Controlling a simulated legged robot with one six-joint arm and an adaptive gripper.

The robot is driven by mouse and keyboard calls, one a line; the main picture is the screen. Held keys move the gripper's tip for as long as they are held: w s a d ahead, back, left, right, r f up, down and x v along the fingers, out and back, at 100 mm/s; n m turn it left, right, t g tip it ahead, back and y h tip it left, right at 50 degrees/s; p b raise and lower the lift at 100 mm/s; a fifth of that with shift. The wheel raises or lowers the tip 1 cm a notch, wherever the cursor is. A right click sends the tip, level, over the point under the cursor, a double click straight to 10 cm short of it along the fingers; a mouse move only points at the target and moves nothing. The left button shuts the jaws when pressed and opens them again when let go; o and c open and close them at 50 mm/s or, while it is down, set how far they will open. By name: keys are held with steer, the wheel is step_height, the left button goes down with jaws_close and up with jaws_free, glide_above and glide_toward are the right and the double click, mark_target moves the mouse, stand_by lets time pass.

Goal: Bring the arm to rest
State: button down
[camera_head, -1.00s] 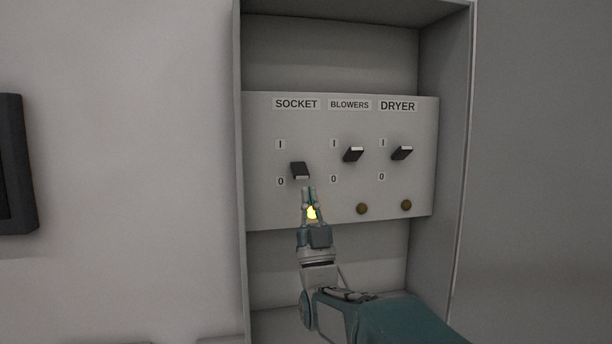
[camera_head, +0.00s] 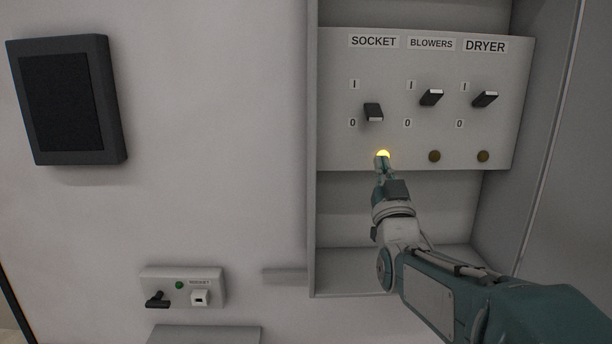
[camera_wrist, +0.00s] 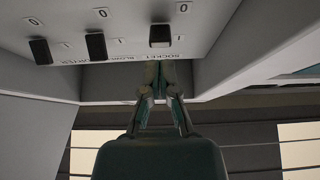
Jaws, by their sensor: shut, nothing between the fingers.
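My gripper (camera_head: 382,164) is shut and empty. In the head view it is in front of the lower edge of the switch panel (camera_head: 340,140), just below the lit yellow lamp (camera_head: 383,154). The SOCKET switch (camera_head: 373,111) is above the fingertips, apart from them, with its lever tilted down toward 0. The BLOWERS switch (camera_head: 431,97) and DRYER switch (camera_head: 485,99) are tilted up toward I. In the wrist view my gripper (camera_wrist: 163,92) points at the panel, near the SOCKET switch (camera_wrist: 160,36), which appears upside down.
The panel sits in a grey cabinet recess with side walls (camera_head: 313,200) close to my arm. A dark screen (camera_head: 68,98) hangs on the wall at left. A small socket box (camera_head: 183,287) with a black knob is on the wall at lower left.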

steer(key=s+f+g, duration=1.8)
steer(key=s+f, duration=0.6)
steer(key=s, duration=0.4)
steer(key=shift+s+f, duration=0.15)
steer(key=shift+s, duration=0.1)
steer(key=c, duration=1.1)
jaws_free()
steer(key=shift+s+f, duration=0.2)
steer(key=shift+s, duration=0.2)
steer(key=o, duration=0.9)
steer(key=w+r, duration=0.2)
steer(key=w, duration=0.1)
steer(key=shift+t, duration=0.4)
steer(key=shift+c, duration=0.2)
steer(key=t, duration=1.6)
glide_toward(375, 120)
steer(key=w+r, duration=0.1)
steer(key=w, duration=0.1)
steer(key=shift+g, duration=0.3)
steer(key=x, duration=1)
steer(key=shift+r, duration=0.3)
